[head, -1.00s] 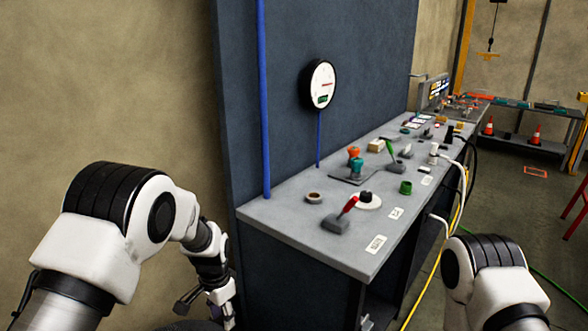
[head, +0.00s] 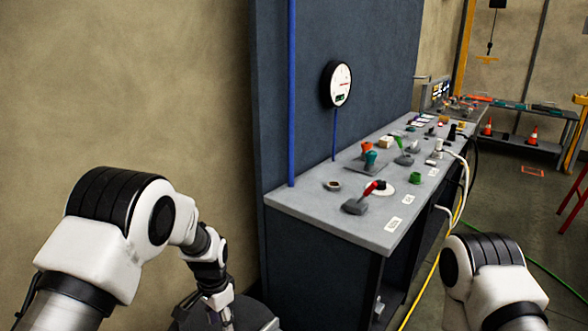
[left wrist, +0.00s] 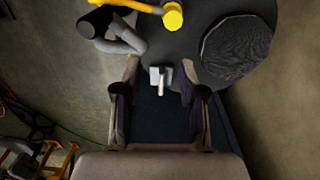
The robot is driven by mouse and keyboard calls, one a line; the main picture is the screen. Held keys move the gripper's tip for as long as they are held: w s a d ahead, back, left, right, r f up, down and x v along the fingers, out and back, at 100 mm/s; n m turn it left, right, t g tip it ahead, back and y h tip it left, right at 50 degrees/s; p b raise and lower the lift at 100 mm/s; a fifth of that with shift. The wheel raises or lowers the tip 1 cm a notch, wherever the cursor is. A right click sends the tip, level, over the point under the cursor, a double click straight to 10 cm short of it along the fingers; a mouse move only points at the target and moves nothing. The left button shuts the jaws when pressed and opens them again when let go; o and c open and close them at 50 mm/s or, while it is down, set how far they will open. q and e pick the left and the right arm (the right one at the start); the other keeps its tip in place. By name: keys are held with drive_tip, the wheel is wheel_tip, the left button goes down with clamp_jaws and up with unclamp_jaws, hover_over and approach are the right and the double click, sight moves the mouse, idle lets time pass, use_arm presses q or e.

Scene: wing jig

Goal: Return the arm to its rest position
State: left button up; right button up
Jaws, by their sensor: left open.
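My left arm comes in from the left in the head view. Its forearm hangs down to the left gripper (head: 222,308), which is low in the picture beside my dark round base and left of the bench. In the left wrist view the left gripper (left wrist: 158,88) has its two fingers spread wide, with nothing held between them. A small pale fitting shows between and beyond the fingers, over a dark surface. Of my right arm only the upper links show at the lower right of the head view; its gripper is out of view.
A grey bench (head: 335,220) with levers, knobs and plugs runs away to the right. A round gauge (head: 337,84) hangs on the dark blue panel (head: 290,110). White and yellow cables hang off the bench's right side.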

use_arm(q)
drive_tip(key=s+a+f+n+g+b, duration=0.2)
drive_tip(key=s+a+f+b, duration=0.15)
drive_tip(key=s+f, duration=1)
drive_tip(key=s+a+f+n+g+b, duration=0.1)
drive_tip(key=s+a+f+g+b, duration=0.3)
drive_tip(key=s+f, duration=0.9)
drive_tip(key=s+r+n+t+b, duration=0.1)
drive_tip(key=s+r+n+t, duration=0.1)
drive_tip(key=s+n+t, duration=0.3)
drive_tip(key=shift+s+d+r+t, duration=0.2)
drive_tip(key=shift+s+r+t, duration=0.15)
drive_tip(key=shift+s+t, duration=0.35)
use_arm(e)
wheel_tip(320, 180, down, 10)
drive_tip(key=w, duration=0.1)
drive_tip(key=shift+d+r, duration=0.15)
drive_tip(key=shift+d, duration=0.15)
use_arm(q)
drive_tip(key=shift+s, duration=0.15)
